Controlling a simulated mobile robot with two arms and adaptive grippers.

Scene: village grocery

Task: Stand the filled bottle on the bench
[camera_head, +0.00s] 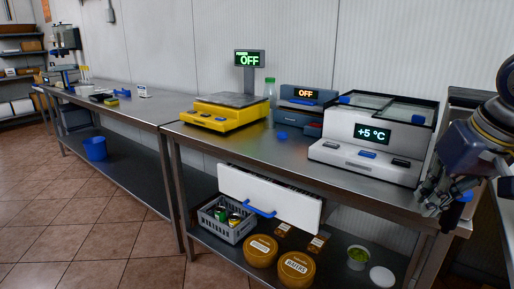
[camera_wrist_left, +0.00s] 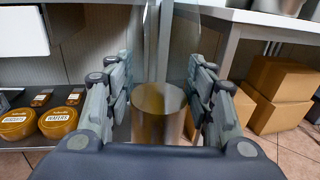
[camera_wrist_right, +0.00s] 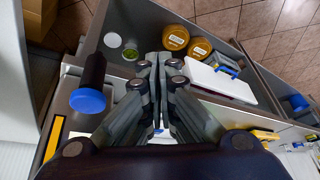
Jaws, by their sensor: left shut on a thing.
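A clear bottle with a green cap (camera_head: 270,88) stands upright on the bench (camera_head: 262,150), just right of the yellow scale. My left gripper (camera_wrist_left: 158,100) is out of the head view; in its wrist view it is shut on a brownish, shiny cylinder (camera_wrist_left: 158,118), which sits upright between the fingers. I cannot tell whether this cylinder is a bottle or what is in it. My right gripper (camera_wrist_right: 160,62) has its fingers close together with nothing seen between them. In the head view the right gripper (camera_head: 432,200) is at the bench's right end.
On the bench stand the yellow scale (camera_head: 222,112), a device reading OFF (camera_head: 300,102) and a white cooler unit (camera_head: 365,150). The shelf below holds a grey crate (camera_head: 228,228) and wafer tubs (camera_head: 296,268). Cardboard boxes (camera_wrist_left: 280,78) stand at the right.

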